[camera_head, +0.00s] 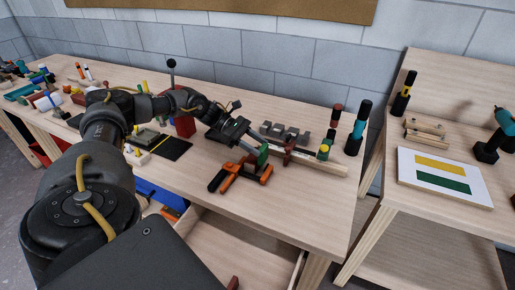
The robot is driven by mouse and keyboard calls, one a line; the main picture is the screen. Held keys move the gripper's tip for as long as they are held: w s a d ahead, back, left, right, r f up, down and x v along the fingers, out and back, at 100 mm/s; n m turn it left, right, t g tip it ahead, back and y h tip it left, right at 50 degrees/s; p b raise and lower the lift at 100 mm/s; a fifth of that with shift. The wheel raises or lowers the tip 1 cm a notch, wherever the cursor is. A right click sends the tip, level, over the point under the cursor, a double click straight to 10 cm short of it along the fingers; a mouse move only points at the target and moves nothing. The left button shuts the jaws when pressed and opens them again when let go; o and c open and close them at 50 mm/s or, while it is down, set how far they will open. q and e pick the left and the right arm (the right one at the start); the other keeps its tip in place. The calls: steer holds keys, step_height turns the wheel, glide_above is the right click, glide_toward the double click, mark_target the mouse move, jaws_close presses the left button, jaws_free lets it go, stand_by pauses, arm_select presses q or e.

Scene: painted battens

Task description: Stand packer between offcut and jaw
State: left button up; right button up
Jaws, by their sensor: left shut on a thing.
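My left gripper (254,147) reaches over the workbench from the left, shut on a small green block (262,156), which looks like the packer. An orange clamp (243,174) with a dark handle lies just in front of and below the green block. I cannot tell whether the block touches the clamp's jaw. A pale wooden batten (318,164) lies to the right of the gripper, with a dark red upright piece (287,152) at it. Which piece is the offcut is unclear at this size. My right gripper is not in view.
Grey metal blocks (285,132) lie behind the batten. Upright tools (357,130) stand near the bench's right end. A black mat (172,148) lies left of the clamp. An open drawer (235,250) is below the front edge. A side table holds a painted board (445,162).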

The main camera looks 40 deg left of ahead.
arm_select(q)
steer(key=shift+w+f, duration=0.3)
steer(key=shift+f, duration=0.1)
steer(key=shift+f+p, duration=0.35)
step_height(320, 180, down, 2)
steer(key=shift+w+a+f+p, duration=0.1)
steer(key=shift+p, duration=0.25)
steer(key=shift+f, duration=0.15)
steer(key=shift+f, duration=0.2)
steer(key=o, duration=1)
